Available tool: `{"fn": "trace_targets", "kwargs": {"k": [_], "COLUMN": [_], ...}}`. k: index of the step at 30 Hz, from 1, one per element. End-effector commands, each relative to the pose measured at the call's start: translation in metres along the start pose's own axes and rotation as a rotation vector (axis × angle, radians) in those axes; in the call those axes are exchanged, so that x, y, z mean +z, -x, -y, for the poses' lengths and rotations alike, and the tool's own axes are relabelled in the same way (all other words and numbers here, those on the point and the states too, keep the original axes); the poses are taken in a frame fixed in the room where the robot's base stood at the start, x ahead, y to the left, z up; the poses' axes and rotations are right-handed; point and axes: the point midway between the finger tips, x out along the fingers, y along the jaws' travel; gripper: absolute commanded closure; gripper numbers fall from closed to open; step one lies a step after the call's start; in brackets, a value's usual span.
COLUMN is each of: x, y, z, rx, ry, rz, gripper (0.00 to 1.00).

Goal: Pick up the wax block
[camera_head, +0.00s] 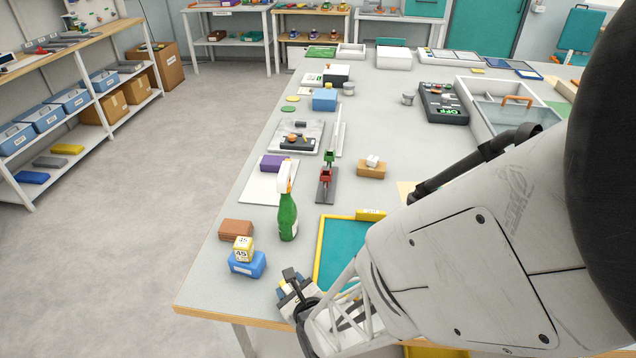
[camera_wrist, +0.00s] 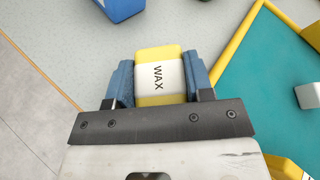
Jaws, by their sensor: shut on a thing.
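The wax block (camera_wrist: 158,77) is yellow with a white band that reads WAX. In the wrist view it sits between the two blue fingers of my gripper (camera_wrist: 160,82), which is shut on it. In the head view my gripper (camera_head: 291,284) is at the near edge of the table, left of the yellow-rimmed teal tray. The block is mostly hidden there by the fingers. I cannot tell whether it touches the table.
A green spray bottle (camera_head: 288,215) stands behind. The teal tray (camera_head: 334,249) is close on the right.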

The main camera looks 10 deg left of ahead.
Motion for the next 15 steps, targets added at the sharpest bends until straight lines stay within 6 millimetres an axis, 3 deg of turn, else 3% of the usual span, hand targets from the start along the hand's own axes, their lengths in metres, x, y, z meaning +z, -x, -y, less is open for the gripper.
{"fn": "trace_targets", "kwargs": {"k": [12, 15], "x": [0.03, 0.024], "y": [0.015, 0.029], "z": [0.012, 0.01], "rx": [-0.001, 0.0], "ry": [-0.001, 0.0], "rz": [0.002, 0.0], "gripper": [0.82, 0.82]}}
